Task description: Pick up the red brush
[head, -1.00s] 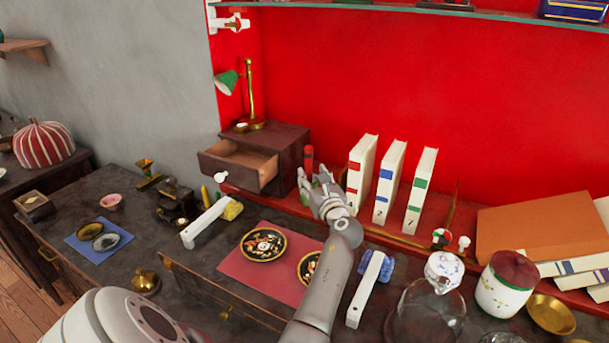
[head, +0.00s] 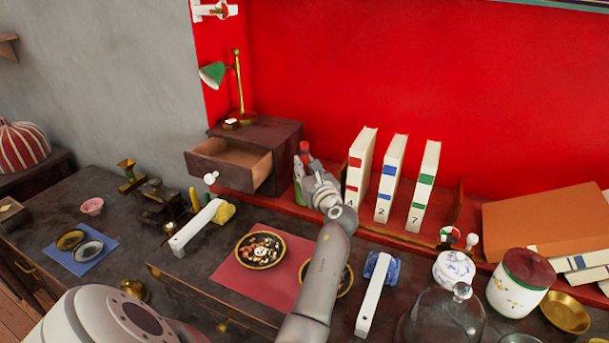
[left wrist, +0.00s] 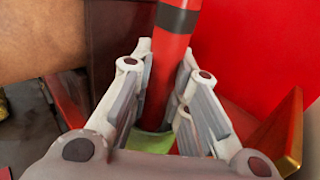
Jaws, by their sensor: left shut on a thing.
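In the left wrist view the brush (left wrist: 172,60) is a red shaft with a black band, between both fingers. Something green shows at its lower end. My left gripper (head: 305,180) reaches in from the front and is shut on the brush; it also shows in the left wrist view (left wrist: 160,105). The fingers hide the brush's lower part in the head view. My right gripper is not in view.
The dark box (head: 262,150) with an open drawer stands left of the gripper. Numbered white books (head: 391,180) stand close on its right. A red mat (head: 235,275) with dark plates lies in front. A glass dome (head: 440,318) and a lidded jar (head: 520,285) are at right.

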